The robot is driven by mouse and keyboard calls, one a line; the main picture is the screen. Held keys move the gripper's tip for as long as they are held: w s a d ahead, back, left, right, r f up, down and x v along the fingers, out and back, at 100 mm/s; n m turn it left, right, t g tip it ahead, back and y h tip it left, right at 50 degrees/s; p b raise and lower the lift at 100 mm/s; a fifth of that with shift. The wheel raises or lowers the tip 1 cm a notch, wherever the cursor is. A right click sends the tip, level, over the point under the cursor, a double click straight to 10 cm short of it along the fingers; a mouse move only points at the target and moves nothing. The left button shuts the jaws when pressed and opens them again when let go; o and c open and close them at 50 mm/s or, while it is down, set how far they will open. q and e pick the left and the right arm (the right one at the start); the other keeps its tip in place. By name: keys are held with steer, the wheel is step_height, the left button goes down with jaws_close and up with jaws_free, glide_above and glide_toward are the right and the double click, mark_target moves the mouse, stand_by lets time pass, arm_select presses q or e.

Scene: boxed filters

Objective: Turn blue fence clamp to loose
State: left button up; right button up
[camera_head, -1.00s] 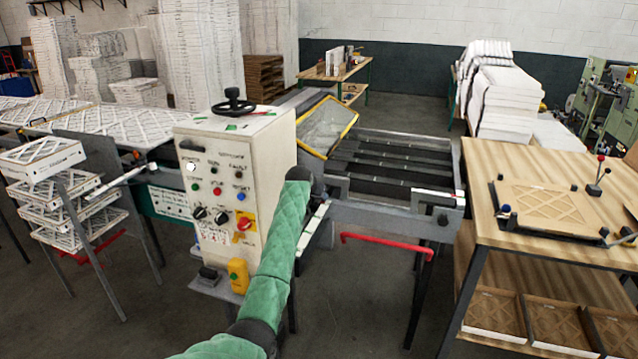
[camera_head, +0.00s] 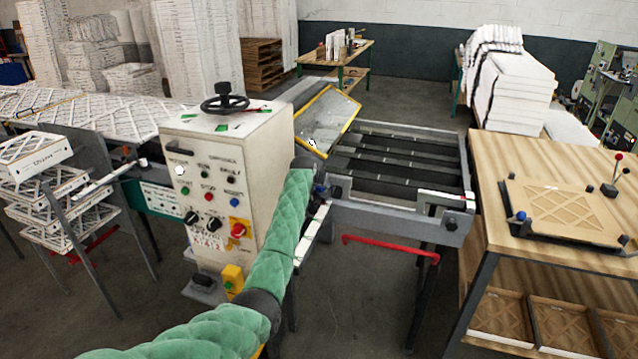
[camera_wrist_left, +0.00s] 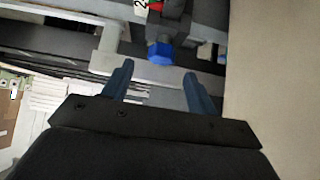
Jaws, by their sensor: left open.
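The blue fence clamp knob (camera_wrist_left: 160,54) shows in the left wrist view, at the top centre, below a red and black part on a grey metal rail. My left gripper (camera_wrist_left: 159,76) is open, its two dark blue fingers pointing toward the knob, one to each side of its line. The knob sits just beyond the fingertips, and no contact shows. In the head view my green-sleeved left arm reaches to the machine just right of the control cabinet. Its dark wrist hides the fingers there. My right gripper is not in view.
The cream control cabinet (camera_head: 222,180) with buttons and a black handwheel stands close left of my arm. A red bar (camera_head: 390,248) runs below the machine frame (camera_head: 400,222). A wooden table (camera_head: 560,160) with a filter fixture stands at the right.

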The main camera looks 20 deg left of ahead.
mark_target(319, 188)
arm_select(q)
steer(key=x, duration=0.2)
steer(key=shift+w+a+f+p, duration=0.15)
steer(key=shift+w+f+p, duration=0.1)
steer(key=shift+p, duration=0.05)
steer(key=shift+w+f, duration=0.15)
steer(key=shift+f, duration=0.05)
steer(key=shift+w+f, duration=0.3)
steer(key=shift+f, duration=0.1)
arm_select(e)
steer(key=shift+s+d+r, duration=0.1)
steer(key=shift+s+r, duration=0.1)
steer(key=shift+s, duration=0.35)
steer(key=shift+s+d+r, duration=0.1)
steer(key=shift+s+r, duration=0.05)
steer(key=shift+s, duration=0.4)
arm_select(q)
steer(key=shift+r, duration=0.1)
steer(key=c, duration=1)
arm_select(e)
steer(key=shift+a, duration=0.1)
